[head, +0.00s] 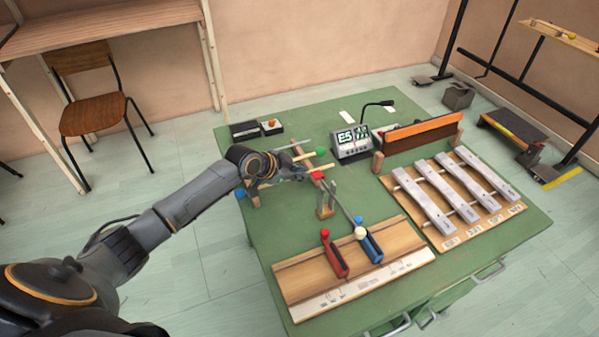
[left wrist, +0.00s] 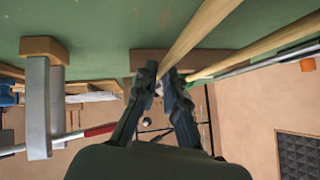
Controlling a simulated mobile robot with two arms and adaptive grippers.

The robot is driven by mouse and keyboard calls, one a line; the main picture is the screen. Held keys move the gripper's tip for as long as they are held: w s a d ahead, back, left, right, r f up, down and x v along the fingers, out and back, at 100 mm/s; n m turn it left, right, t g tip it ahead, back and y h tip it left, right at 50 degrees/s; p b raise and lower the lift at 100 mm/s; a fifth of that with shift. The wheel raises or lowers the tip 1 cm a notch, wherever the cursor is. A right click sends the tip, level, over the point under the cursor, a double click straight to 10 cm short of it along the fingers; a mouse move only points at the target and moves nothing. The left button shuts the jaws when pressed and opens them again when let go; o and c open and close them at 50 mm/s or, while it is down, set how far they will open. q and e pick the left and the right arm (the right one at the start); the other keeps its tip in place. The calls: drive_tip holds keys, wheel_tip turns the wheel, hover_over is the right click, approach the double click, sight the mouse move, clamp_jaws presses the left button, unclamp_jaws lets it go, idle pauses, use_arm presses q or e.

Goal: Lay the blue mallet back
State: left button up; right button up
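The blue mallet's blue head (head: 240,193) shows at the left edge of the green table, just left of my left gripper. My left gripper (head: 300,172) is over the wooden mallet rack (head: 326,207) at the table's left side. In the left wrist view, a pale wooden stick (left wrist: 200,30) runs between the fingertips (left wrist: 163,76), which close in tightly on it. It appears to be the blue mallet's handle. The gripper hides much of the handle in the head view. Whether the handle touches the rack cannot be told. My right gripper is out of view.
A green head (head: 321,151) and a red head (head: 317,175) are close by the gripper. A wooden board (head: 300,285) with red and blue blocks lies in front. Metal bars (head: 435,205) and a lit display (head: 352,145) stand to the right.

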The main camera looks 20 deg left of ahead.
use_arm(q)
drive_tip(key=o, duration=0.4)
drive_tip(key=v, duration=1.2)
idle(0.3)
